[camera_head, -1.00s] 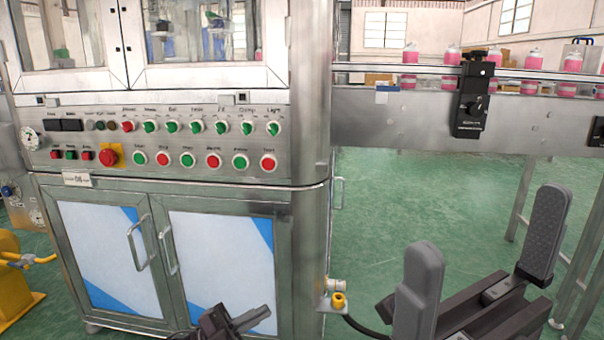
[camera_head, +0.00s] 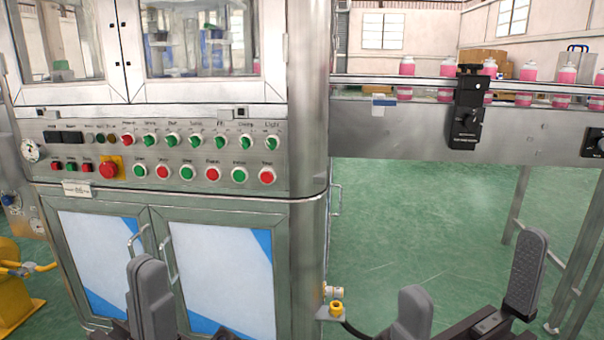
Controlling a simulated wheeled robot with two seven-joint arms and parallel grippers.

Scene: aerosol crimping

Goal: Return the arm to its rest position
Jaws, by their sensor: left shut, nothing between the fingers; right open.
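My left gripper (camera_head: 150,298) is at the bottom left, in front of the machine's lower cabinet. Its grey fingers point up and are shut together with nothing between them. My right gripper (camera_head: 468,290) is at the bottom right, above the green floor. Its two grey fingers stand wide apart and it is empty. Both grippers are low in the picture, below the control panel (camera_head: 150,155), and the lower parts of both arms are cut off by the frame edge.
The steel cabinet with blue and white doors (camera_head: 222,275) stands close at the left. A conveyor (camera_head: 400,130) with several pink bottles (camera_head: 565,75) runs right from the machine. A yellow fitting (camera_head: 336,308) sticks out at the cabinet corner. Green floor (camera_head: 400,220) is open below the conveyor.

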